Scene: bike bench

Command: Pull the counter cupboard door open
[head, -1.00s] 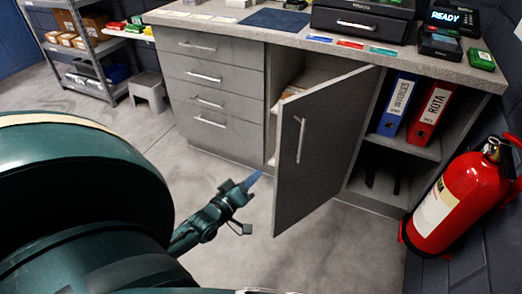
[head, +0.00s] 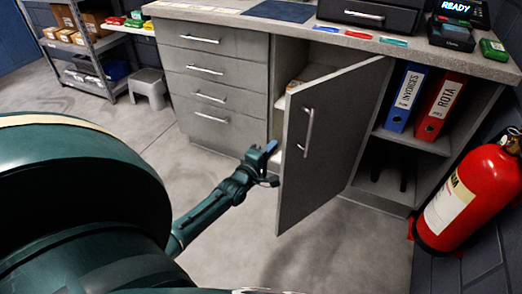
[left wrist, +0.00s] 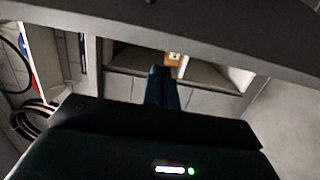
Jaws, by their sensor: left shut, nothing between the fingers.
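The counter cupboard door (head: 328,145) stands partly open in the head view, swung out from the counter, with a vertical bar handle (head: 308,132) on its outer face. My left gripper (head: 271,147) is shut and empty. It is at the door's free edge on the opening side, away from the handle; whether it touches the door I cannot tell. In the left wrist view my shut fingers (left wrist: 162,86) point toward the cupboard, where pale shelving shows. My right gripper is not in view.
A drawer unit (head: 213,85) is left of the opening. Open shelves with a blue binder (head: 405,98) and a red binder (head: 440,105) are to the right. A red fire extinguisher (head: 472,195) stands at the far right. A grey stool (head: 150,88) is at back left; the floor between is clear.

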